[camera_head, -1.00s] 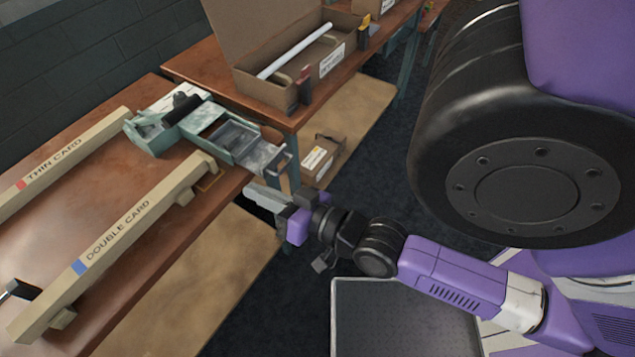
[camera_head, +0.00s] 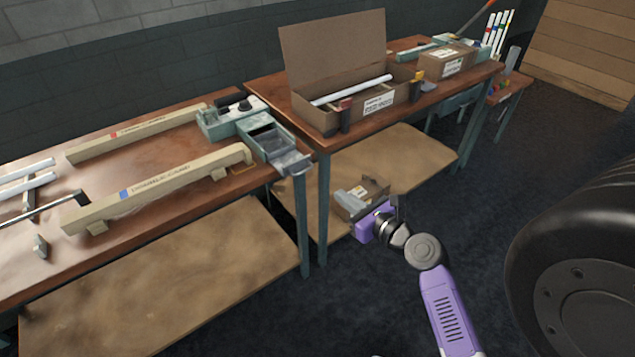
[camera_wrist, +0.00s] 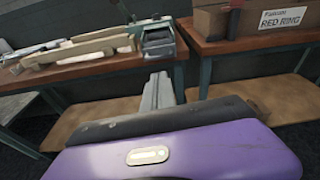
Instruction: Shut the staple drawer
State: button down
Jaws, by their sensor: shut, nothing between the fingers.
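The teal staple machine (camera_head: 214,122) stands at the right end of the left workbench. Its grey-green drawer (camera_head: 268,143) sticks out over the bench's right front corner, with its metal front and handle (camera_head: 293,163) at the outer end. In the wrist view the drawer (camera_wrist: 158,39) shows beyond my fingers, at the bench end. My gripper (camera_head: 347,197) is right of and below the drawer front, apart from it, in front of the lower shelf of the right bench. Its fingers (camera_wrist: 157,92) are together and empty, pointing toward the bench.
Wooden card rails (camera_head: 160,190) lie left of the drawer. An open cardboard box (camera_head: 315,115) with a white tube stands on the right bench. Table legs (camera_head: 322,210) stand nearby. The dark floor in front is clear.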

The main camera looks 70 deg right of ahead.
send_near(297, 162)
jog(key=shift+m, duration=0.4)
jog(key=w+d+f, duration=0.1)
jog(key=w+f, duration=0.1)
jog(key=f, duration=0.1)
jog(key=shift+w+d+p, duration=0.25)
jog(key=shift+d+p, duration=0.05)
jog(key=shift+d, duration=0.1)
jog(key=shift+r, duration=0.1)
jog(key=x, duration=0.3)
jog(key=r+x, duration=0.1)
jog(key=x, duration=0.5)
jog(key=shift+w+r, duration=0.2)
jog(key=shift+r, duration=0.1)
jog(key=shift+w+r, duration=0.2)
jog(key=shift+s+p, duration=0.1)
jog(key=shift+p, duration=0.25)
